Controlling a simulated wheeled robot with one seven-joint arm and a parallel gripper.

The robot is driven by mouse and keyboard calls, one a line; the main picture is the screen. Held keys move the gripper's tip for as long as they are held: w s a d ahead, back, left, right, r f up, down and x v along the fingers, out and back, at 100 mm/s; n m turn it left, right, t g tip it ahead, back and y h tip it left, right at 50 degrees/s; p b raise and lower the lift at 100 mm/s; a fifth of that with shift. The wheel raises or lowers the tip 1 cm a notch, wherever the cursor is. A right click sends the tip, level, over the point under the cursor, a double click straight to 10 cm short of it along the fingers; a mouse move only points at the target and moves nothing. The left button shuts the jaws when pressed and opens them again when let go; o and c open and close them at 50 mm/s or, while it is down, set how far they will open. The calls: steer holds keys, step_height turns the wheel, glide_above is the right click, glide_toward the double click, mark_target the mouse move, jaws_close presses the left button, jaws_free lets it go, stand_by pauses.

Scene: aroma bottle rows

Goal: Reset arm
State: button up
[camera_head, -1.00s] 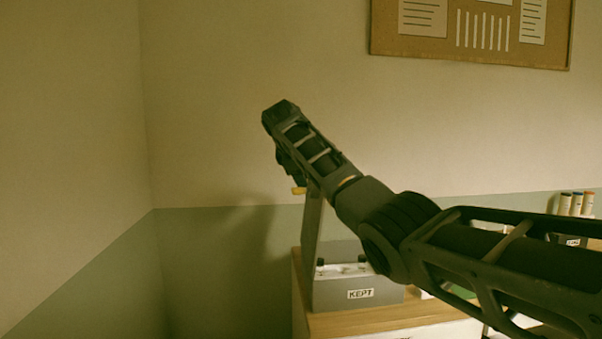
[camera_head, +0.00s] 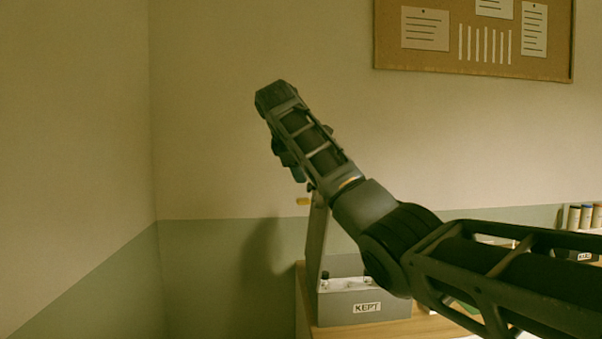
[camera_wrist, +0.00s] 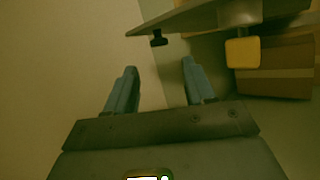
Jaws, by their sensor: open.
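My gripper (camera_wrist: 158,80) shows in the wrist view with its two blue-grey fingers apart and nothing between them. In the head view my arm reaches from the lower right up to the left, above and in front of a grey case labelled KEPT (camera_head: 367,307). The gripper end is mostly hidden behind my arm there. The case has a raised lid (camera_head: 316,240) and a few dark-capped bottles (camera_head: 325,279) inside, partly hidden by my arm. A yellow tab (camera_head: 302,201) is at the lid's top; a yellow block also shows in the wrist view (camera_wrist: 243,52).
The case stands on a wooden-topped cabinet (camera_head: 395,328). Several capped bottles (camera_head: 580,216) stand at the right edge. A cork board (camera_head: 475,60) hangs on the back wall. The space left of the cabinet, up to the wall corner, is free.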

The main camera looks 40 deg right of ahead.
stand_by(0.4)
steer(key=a+f+t+y, duration=0.1)
steer(key=a+f, duration=0.4)
steer(key=f, duration=0.4)
steer(key=w+a+f+t+y, duration=0.15)
steer(key=a+f, duration=0.25)
steer(key=f, duration=0.4)
steer(key=s+a+f+t+y, duration=0.1)
steer(key=a+f+y, duration=0.1)
steer(key=a+f, duration=0.5)
steer(key=s+a+f+m+t+y, duration=0.1)
steer(key=s+a+f, duration=0.55)
steer(key=f, duration=0.35)
steer(key=s+a+f+m+t+y, duration=0.1)
steer(key=s+a+f+t, duration=0.1)
steer(key=s+a+f, duration=0.55)
steer(key=s+a+f+m+t+y, duration=0.1)
steer(key=s+f+m, duration=0.15)
steer(key=s, duration=0.95)
steer(key=s+a+f+m, duration=0.15)
steer(key=s+f, duration=0.25)
steer(key=s, duration=0.9)
steer(key=s+d+r+m+t, duration=0.1)
steer(key=s+r, duration=0.6)
steer(key=s, duration=0.4)
steer(key=s+d+r+m+t, duration=0.1)
steer(key=s+r, duration=0.7)
steer(key=s, duration=0.2)
steer(key=shift+s+d+m, duration=0.35)
steer(key=shift+s+m, duration=0.05)
